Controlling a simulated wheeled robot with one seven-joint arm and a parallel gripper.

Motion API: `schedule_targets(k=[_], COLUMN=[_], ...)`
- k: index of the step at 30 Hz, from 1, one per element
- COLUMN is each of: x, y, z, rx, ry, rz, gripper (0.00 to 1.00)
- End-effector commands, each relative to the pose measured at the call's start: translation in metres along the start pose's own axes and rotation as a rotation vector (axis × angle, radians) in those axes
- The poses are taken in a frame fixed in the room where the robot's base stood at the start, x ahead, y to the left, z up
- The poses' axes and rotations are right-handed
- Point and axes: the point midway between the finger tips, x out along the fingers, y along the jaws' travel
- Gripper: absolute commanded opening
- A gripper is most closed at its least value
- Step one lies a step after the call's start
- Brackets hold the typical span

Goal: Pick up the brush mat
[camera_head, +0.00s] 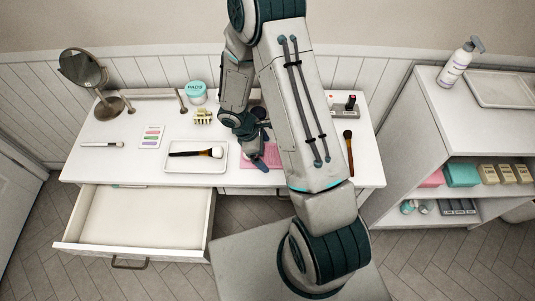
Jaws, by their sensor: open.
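The pink brush mat (273,153) lies flat on the white table, right of the middle. My arm and gripper hide part of it. My gripper (258,158) points down over the mat, with its fingers at the mat's left part. It is open, and I see nothing held in it. I cannot tell whether the fingertips touch the mat.
Left of the mat, a white tray (180,166) holds a dark brush (198,153). Another brush (348,152) lies to the right. A round mirror (82,70), a teal-lidded jar (196,92) and a hair claw (203,117) stand behind. An open drawer (135,215) juts out front left.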

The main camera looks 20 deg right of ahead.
Motion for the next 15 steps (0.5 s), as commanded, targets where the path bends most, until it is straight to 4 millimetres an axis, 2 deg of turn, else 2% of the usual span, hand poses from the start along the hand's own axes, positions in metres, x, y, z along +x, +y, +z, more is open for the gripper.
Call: schedule_targets(k=[3, 4, 7, 8, 15], x=[-0.0001, -0.0002, -0.0002, -0.0003, -0.0005], y=[0.0001, 0.0001, 0.0, 0.0, 0.0001], z=[0.0, 0.0, 0.0, 0.0, 0.0001], rx=[0.0, 0.0, 0.0, 0.0, 0.001], ry=[0.0, 0.0, 0.0, 0.0, 0.0], rz=[0.0, 0.0, 0.0, 0.0, 0.0], gripper=[1.0, 0.97, 0.69, 0.65, 0.65])
